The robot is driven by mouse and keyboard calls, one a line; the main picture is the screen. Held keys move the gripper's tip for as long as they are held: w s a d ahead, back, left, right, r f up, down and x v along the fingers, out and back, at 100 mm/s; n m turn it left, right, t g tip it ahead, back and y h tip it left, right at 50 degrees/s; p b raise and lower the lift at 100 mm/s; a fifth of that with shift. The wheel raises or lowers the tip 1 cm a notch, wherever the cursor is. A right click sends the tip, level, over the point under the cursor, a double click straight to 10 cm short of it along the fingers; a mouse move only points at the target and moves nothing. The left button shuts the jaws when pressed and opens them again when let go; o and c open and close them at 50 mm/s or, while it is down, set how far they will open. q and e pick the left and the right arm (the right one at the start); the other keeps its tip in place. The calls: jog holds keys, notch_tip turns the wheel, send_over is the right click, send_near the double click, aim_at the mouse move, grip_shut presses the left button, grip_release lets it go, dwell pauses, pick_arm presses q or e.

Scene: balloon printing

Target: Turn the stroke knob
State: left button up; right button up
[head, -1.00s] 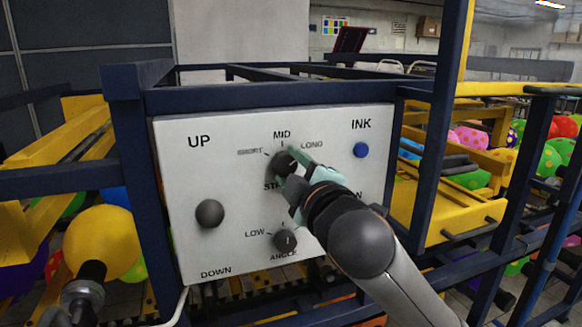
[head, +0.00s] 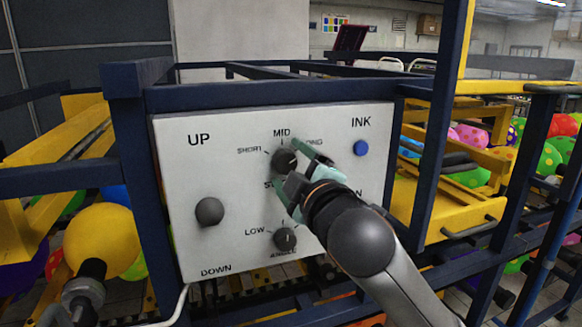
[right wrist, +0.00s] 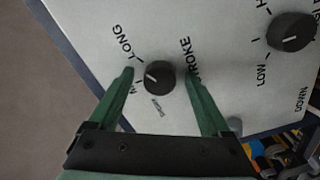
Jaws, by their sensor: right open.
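The stroke knob (head: 285,160) is a round black dial with a pale pointer mark, on a white control panel (head: 240,170). SHORT, MID and LONG are printed around it. It also shows in the right wrist view (right wrist: 160,79), its mark toward the LONG side. My right gripper (head: 287,166) is open, with its green fingers on either side of the knob. In the right wrist view the fingertips (right wrist: 160,74) straddle the knob with visible gaps. The gripper partly hides the LONG and STROKE lettering in the head view. My left gripper cannot be made out.
The angle knob (head: 285,239) sits below, a black ball-topped control (head: 210,212) at left, and a blue INK button (head: 361,149) at upper right. Dark blue frame bars (head: 130,190) surround the panel. A yellow balloon (head: 100,241) is at left.

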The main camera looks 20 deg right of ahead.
jog(key=s+b, duration=0.8)
jog(key=s, duration=0.4)
jog(key=shift+s+d, duration=0.2)
jog(key=shift+s, duration=0.05)
dwell(0.5)
